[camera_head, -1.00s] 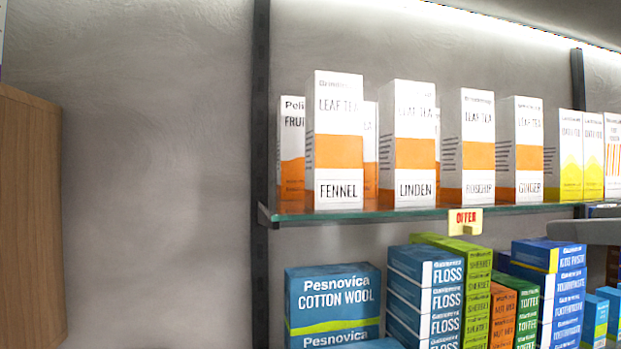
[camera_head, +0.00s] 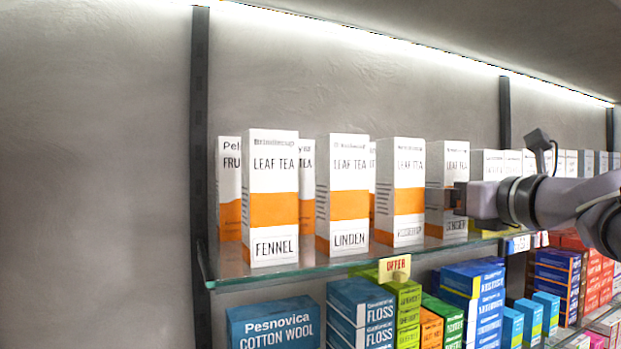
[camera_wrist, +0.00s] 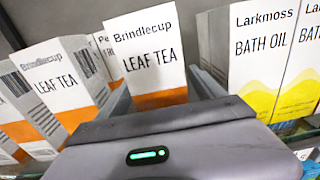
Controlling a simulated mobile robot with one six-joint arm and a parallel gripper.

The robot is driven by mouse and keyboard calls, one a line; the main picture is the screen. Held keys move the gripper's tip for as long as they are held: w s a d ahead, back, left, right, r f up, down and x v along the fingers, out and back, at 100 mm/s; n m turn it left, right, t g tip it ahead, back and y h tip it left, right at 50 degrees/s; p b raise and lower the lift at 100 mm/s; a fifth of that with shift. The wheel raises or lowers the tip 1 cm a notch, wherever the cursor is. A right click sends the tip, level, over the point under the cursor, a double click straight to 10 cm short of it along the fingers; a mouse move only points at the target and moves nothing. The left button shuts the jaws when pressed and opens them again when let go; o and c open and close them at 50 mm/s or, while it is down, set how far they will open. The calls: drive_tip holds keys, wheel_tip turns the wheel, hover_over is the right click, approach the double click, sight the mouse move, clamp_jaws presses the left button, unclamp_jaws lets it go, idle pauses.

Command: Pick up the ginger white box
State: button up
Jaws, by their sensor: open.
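The ginger box (camera_head: 447,165), white with an orange band, stands upright on the glass shelf, rightmost of the front leaf tea boxes in the head view. My gripper (camera_head: 458,198) is in front of it and hides part of its band and right side. In the wrist view a leaf tea box (camera_wrist: 147,45), apparently the same one, stands straight ahead. My open gripper (camera_wrist: 163,92) shows a finger to each side of its lower part. The wrist view does not show its flavour label, and I cannot tell whether the fingers touch it.
Rosehip (camera_head: 408,165), linden (camera_head: 349,160) and fennel (camera_head: 273,165) tea boxes stand to the left on the glass shelf (camera_head: 290,270). Bath oil boxes (camera_wrist: 262,55) stand close on the right. A yellow offer tag (camera_head: 394,268) hangs on the shelf edge. Stacked cartons fill the shelf below.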

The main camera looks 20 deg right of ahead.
drive_tip(key=shift+w+f, duration=0.1)
drive_tip(key=shift+w, duration=0.85)
drive_tip(key=shift+s, duration=0.2)
drive_tip(key=shift+c, duration=0.7)
drive_tip(key=shift+s, duration=0.15)
drive_tip(key=c, duration=1.4)
